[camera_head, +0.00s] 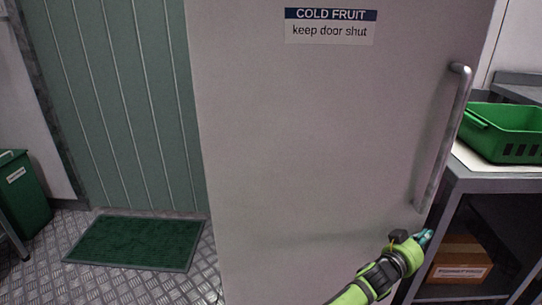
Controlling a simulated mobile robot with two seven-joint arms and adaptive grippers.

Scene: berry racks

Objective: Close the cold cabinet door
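The cold cabinet door (300,150) is a large pale grey panel filling the middle of the head view. It bears a "COLD FRUIT keep door shut" sign (331,26) near its top. A long metal bar handle (442,140) runs up near its right edge. The cabinet's inside is not visible. My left gripper (426,238), on a lime-green and black arm, is at the door's lower right edge, just below the handle's lower end. Its teal fingertips are small and partly hidden, so I cannot tell whether they are apart or touch the door. My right gripper is not in view.
A grey shelf unit (490,184) stands right of the door, with a green crate (489,120) on top and a cardboard box (459,262) on its lower shelf. A green mat (138,242) lies on the metal floor at left. A green bin (22,190) stands at far left.

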